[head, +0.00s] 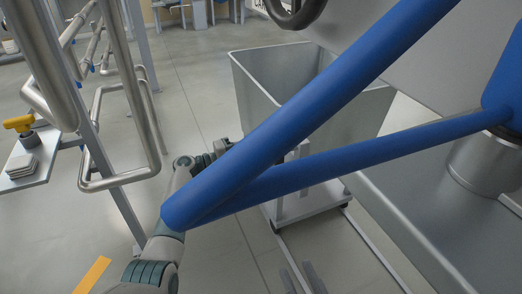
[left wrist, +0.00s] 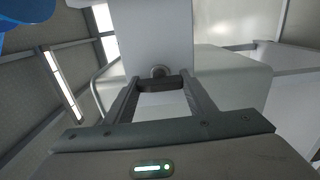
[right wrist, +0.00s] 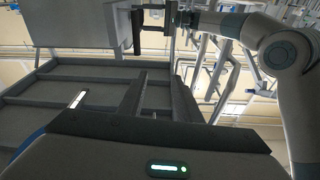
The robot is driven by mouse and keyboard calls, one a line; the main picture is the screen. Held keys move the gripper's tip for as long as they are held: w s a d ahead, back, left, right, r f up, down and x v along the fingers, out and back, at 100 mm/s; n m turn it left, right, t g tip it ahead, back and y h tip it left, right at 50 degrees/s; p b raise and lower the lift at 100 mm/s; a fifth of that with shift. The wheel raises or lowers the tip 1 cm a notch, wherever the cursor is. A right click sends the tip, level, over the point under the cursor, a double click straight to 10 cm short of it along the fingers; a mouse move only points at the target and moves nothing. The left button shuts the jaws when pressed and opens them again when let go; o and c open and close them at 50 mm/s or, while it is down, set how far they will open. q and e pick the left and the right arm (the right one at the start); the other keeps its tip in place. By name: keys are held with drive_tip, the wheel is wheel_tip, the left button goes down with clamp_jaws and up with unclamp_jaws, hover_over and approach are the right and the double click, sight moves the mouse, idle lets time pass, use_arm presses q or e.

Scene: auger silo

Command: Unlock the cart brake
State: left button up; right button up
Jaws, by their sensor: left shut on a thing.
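The cart (head: 270,85) is a grey open bin on a pale wheeled base, partly hidden behind blue struts in the head view. My left gripper (left wrist: 158,88) is shut on a short dark bar (left wrist: 160,83), beside a round knob on a pale upright panel. I cannot tell if this bar is the brake lever. The left arm reaches the cart's left side in the head view, its fingers mostly hidden by the strut. My right gripper (head: 308,278) is open and low in front of the cart base; in the right wrist view (right wrist: 158,95) nothing is between its fingers.
Thick blue struts (head: 310,95) cross in front of the cart. A grey metal trough (head: 440,210) stands at the right. Steel pipe rails (head: 125,180) and a small shelf (head: 25,180) with a yellow tool (head: 18,123) are at the left. Open floor (head: 190,80) lies between rails and cart.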

use_arm(q)
drive_tip(key=o, duration=1)
drive_tip(key=shift+a, duration=0.1)
drive_tip(key=shift+o, duration=0.2)
drive_tip(key=p+v, duration=0.1)
drive_tip(key=v, duration=1.6)
drive_tip(key=shift+a, duration=0.2)
use_arm(e)
drive_tip(key=f+g, duration=0.2)
drive_tip(key=f, duration=0.1)
drive_tip(key=w+f+h, duration=0.1)
drive_tip(key=shift+d+f+g, duration=0.35)
drive_tip(key=shift+g, duration=0.05)
use_arm(q)
drive_tip(key=shift+s+f, duration=0.1)
drive_tip(key=shift+s, duration=0.05)
use_arm(e)
drive_tip(key=shift+s+a, duration=0.1)
